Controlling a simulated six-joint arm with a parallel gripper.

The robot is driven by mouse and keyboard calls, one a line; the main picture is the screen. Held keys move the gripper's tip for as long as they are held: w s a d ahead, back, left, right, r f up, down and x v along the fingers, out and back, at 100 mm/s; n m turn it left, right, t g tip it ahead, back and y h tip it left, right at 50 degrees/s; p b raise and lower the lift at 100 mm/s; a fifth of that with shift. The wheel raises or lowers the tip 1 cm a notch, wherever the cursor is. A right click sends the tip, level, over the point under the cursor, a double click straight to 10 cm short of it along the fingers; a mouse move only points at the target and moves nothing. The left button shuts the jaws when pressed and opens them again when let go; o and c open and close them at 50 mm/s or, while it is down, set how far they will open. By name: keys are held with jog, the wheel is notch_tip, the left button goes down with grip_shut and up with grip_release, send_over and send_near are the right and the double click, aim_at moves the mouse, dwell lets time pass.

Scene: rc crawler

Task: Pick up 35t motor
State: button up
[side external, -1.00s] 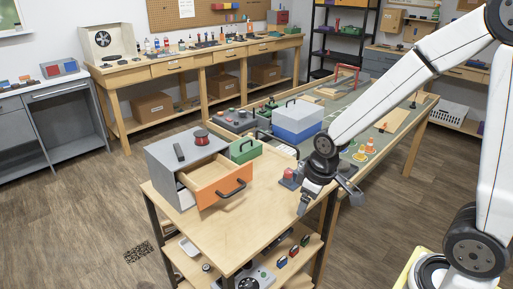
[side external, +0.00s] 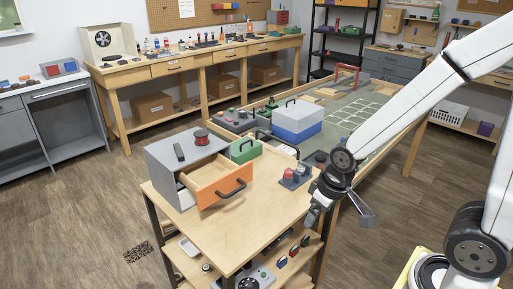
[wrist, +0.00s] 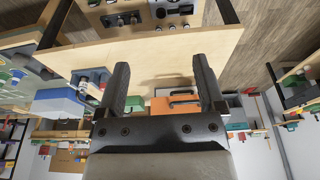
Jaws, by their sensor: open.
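A small blue holder (side external: 293,181) stands at the right back edge of the wooden cart top (side external: 245,225). It carries upright small cylinders, including a red-topped one (side external: 289,171) and a paler one (side external: 303,168); I cannot tell which is the 35t motor. In the wrist view, the cylinders (wrist: 90,80) show left of my left finger, partly against it in the picture. My gripper (side external: 312,215) hangs at the cart's right edge, to the right of and nearer than the holder. In the wrist view, its fingers (wrist: 160,78) are wide apart with nothing between them.
A grey cabinet (side external: 165,172) with an open orange drawer (side external: 220,184) stands on the cart's left. A blue-and-white case (side external: 297,122) stands on the bench beyond. The front of the cart top is clear.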

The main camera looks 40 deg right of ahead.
jog(key=shift+c, duration=0.5)
jog(key=m+t+y, duration=0.5)
jog(key=m+t, duration=0.4)
jog(key=m, duration=2.3)
send_near(301, 169)
notch_tip(301, 169, up, 2)
jog(key=w+d, duration=0.1)
jog(key=shift+n, duration=0.3)
jog(key=shift+x, duration=4)
jog(key=shift+f, duration=0.1)
